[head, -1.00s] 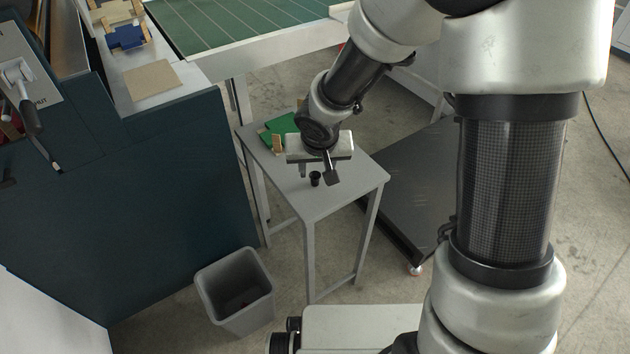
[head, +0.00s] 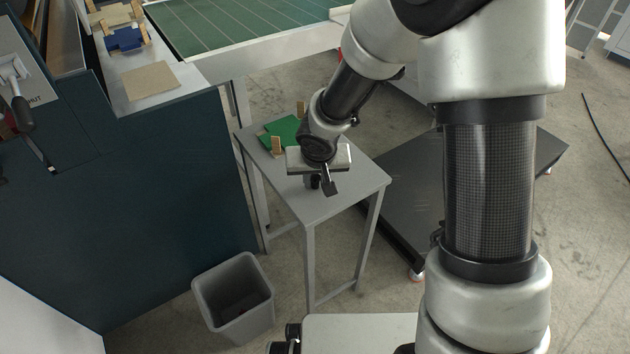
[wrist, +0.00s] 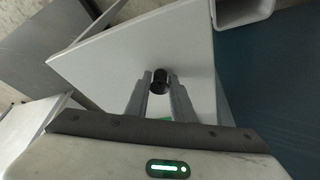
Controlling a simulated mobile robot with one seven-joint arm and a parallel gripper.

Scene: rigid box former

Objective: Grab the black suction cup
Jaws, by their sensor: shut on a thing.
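The black suction cup (wrist: 159,82) is small, dark and round, and sits between the two fingertips in the wrist view. In the head view the suction cup (head: 315,182) is partly hidden by my gripper. My gripper (head: 321,185) is low over the grey side table (head: 335,205), and its fingers are shut on the suction cup. In the wrist view the fingertips of my gripper (wrist: 160,76) lie on either side of the cup. I cannot tell whether the cup still touches the table top.
A green piece (head: 284,131) with tan wooden blocks lies at the table's back. A grey bin (head: 234,297) stands on the floor at front left. A dark teal cabinet (head: 150,230) is left of the table. A dark low platform (head: 465,190) is to the right.

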